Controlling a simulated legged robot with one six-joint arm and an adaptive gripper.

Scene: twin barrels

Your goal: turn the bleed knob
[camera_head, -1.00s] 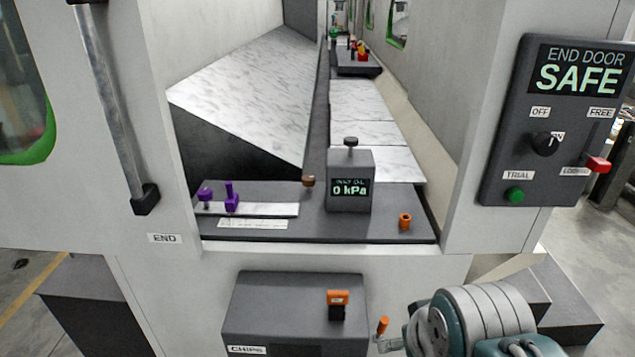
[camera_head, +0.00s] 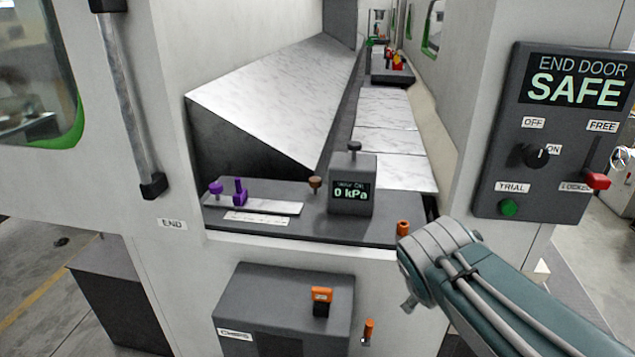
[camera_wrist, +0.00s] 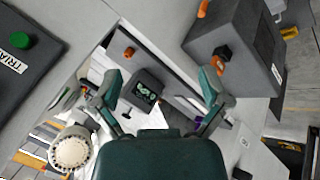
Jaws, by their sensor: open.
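A grey gauge box (camera_head: 351,190) reading 0 kPa stands on the dark ledge, with a dark mushroom-shaped knob (camera_head: 354,148) on top. A brown knob (camera_head: 315,183) stands on the ledge to its left. No label tells which is the bleed knob. In the wrist view my gripper (camera_wrist: 159,84) is open and empty, its two fingers spread. The gauge box (camera_wrist: 148,92) shows between and beyond the fingers, apart from them. In the head view my arm's link is at the lower right and the fingers are hidden.
Purple fittings (camera_head: 239,190) stand at the ledge's left. An orange cup-like part (camera_head: 403,228) is at its right edge, near my arm. A grey box with an orange handle (camera_head: 321,296) juts out below. The END DOOR panel (camera_head: 555,130) is at the right.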

